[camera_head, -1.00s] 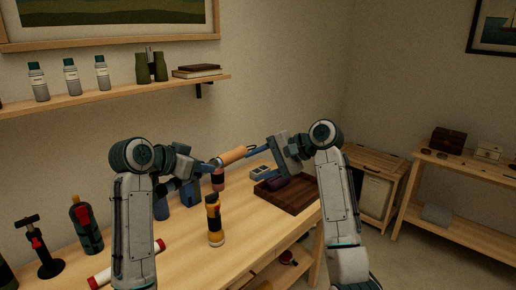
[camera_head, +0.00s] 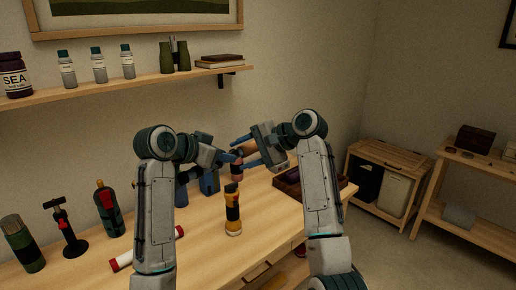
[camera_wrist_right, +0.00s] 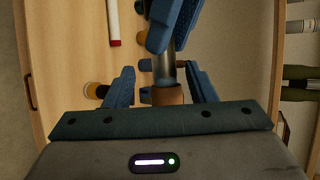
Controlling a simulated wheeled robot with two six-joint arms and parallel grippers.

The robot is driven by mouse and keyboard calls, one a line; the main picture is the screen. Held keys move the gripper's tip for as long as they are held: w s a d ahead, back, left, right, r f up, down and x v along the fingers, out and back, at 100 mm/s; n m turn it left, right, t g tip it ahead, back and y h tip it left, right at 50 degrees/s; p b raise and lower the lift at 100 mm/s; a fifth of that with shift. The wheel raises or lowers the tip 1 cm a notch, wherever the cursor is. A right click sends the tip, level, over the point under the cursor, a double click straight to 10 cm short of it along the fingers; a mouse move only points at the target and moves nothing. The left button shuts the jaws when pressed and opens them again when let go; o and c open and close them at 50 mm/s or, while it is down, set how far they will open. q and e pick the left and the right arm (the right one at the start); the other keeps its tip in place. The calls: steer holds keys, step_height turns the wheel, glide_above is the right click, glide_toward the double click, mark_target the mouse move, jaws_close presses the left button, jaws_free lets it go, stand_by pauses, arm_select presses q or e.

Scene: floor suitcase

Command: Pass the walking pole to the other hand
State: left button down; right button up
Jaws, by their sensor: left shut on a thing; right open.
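The walking pole (camera_head: 247,149) is off the table, between my two grippers. Its tan grip and a grey metal shaft (camera_wrist_right: 165,70) show in the right wrist view; the rest of it is hidden. My left gripper (camera_head: 230,158) is shut on the pole; its blue fingers (camera_wrist_right: 168,28) cross the shaft at the top of the right wrist view. My right gripper (camera_head: 244,151) is open, with its fingers (camera_wrist_right: 160,88) on either side of the pole near the tan grip. Gaps show on both sides there.
A yellow and black flashlight (camera_head: 233,212) stands on the table below the grippers. A red-ended white tube (camera_head: 126,261), a dark bottle (camera_head: 108,212) and a pump (camera_head: 70,240) are at left. A dark tray (camera_head: 288,186) lies behind my right arm. A wall shelf (camera_head: 130,85) hangs above.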

steer(key=shift+w+a+f, duration=0.15)
steer(key=shift+a+f, duration=0.15)
steer(key=shift+a, duration=0.2)
jaws_close()
arm_select(q)
steer(key=c, duration=1.1)
jaws_free()
steer(key=shift+o, duration=0.2)
